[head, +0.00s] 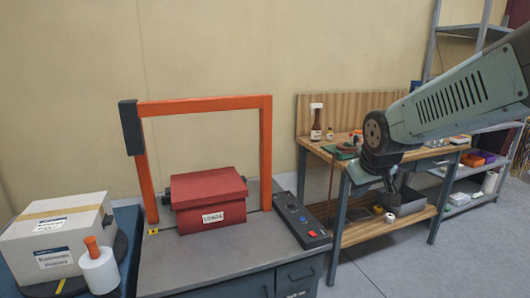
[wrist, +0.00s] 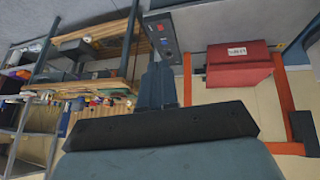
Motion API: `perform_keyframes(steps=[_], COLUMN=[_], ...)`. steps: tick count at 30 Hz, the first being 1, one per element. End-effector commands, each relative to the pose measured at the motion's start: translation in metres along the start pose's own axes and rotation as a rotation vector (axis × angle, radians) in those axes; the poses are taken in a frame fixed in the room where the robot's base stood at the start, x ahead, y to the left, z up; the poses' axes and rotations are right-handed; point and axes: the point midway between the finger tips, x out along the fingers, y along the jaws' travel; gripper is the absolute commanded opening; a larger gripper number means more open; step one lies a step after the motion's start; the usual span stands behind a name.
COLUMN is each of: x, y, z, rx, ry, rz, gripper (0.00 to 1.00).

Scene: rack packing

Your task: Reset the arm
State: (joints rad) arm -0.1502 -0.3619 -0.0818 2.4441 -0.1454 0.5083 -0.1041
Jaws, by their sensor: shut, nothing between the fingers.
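My arm (head: 460,95) reaches in from the right in the head view, with its wrist bent down. My gripper (head: 390,186) points down in front of the wooden workbench (head: 433,156). In the wrist view the two dark fingers of my gripper (wrist: 158,72) are together, with nothing between them. The gripper is to the right of the red box (head: 208,200) and apart from it. I cannot tell whether it hangs over the bench top or in front of it.
The red box sits under an orange frame (head: 205,104) on a grey cabinet (head: 165,262) with a control panel (head: 303,221). A white carton (head: 60,240) and white bottle (head: 98,270) stand at left. A grey bin (head: 404,203) sits on the bench's lower shelf. Metal shelving stands at right.

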Motion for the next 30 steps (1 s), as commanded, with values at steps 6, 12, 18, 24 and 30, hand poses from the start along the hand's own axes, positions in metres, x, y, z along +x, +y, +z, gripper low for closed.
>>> perform_keyframes(steps=[6,12,18,24,30], x=[-0.055,-0.095,-0.115,-0.119,-0.119], y=[0.001,-0.007,-0.015,-0.017,-0.017], z=[0.036,0.071,0.093,0.099,0.099], rx=[0.121,0.215,0.267,0.279,0.279], ry=[-0.019,-0.041,-0.057,-0.062,-0.062], rz=[-0.001,-0.008,-0.014,-0.015,-0.015], gripper=[0.0,0.0,0.0,0.0,0.0])
